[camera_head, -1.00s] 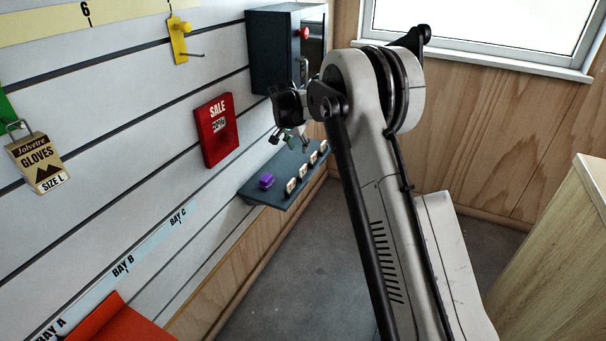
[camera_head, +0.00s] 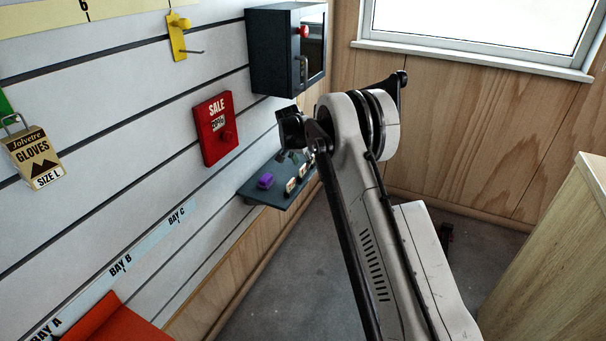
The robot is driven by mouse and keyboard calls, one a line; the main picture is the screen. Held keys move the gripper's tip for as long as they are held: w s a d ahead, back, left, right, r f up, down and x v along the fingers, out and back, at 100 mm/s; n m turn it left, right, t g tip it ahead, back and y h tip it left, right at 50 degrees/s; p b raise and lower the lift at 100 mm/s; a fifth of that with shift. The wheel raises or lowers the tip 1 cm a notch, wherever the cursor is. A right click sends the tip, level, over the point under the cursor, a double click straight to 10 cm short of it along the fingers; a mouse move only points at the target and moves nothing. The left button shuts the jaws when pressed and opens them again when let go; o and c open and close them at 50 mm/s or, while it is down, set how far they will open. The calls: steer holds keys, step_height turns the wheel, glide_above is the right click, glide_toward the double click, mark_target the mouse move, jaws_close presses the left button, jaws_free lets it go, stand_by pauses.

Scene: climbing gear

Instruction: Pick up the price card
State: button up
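No single item can be identified for certain as the price card. Small pale-faced cards or tags (camera_head: 290,186) stand in a row along the front of the dark shelf (camera_head: 262,192), partly hidden now by my arm. My gripper (camera_head: 284,157) is low over the back part of this shelf, behind the row. Its fingers are small and dark against the shelf, so their opening and any contact are unclear.
A purple block (camera_head: 265,181) lies on the shelf, left of the cards. A dark cabinet (camera_head: 275,55) hangs above. Gloves packaging (camera_head: 35,158) and a yellow hook (camera_head: 178,38) are on the wall. A wooden counter (camera_head: 560,255) stands right; the floor between is largely clear.

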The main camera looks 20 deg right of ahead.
mark_target(303, 166)
steer(key=x, duration=0.3)
steer(key=b+x, duration=0.1)
steer(key=shift+w+f, duration=0.1)
steer(key=shift+w, duration=0.2)
steer(key=shift+c, duration=0.5)
jaws_close()
steer(key=shift+r, duration=0.7)
steer(key=v, duration=0.1)
steer(key=p+v, duration=0.1)
steer(key=v, duration=0.1)
steer(key=shift+w+a+r, duration=0.15)
steer(key=shift+w+r, duration=0.1)
steer(key=shift+r, duration=0.15)
steer(key=s+a+r+p, duration=0.2)
steer(key=s+a+r, duration=0.3)
steer(key=a, duration=0.4)
steer(key=shift+a+r, duration=0.2)
steer(key=shift+r, duration=0.35)
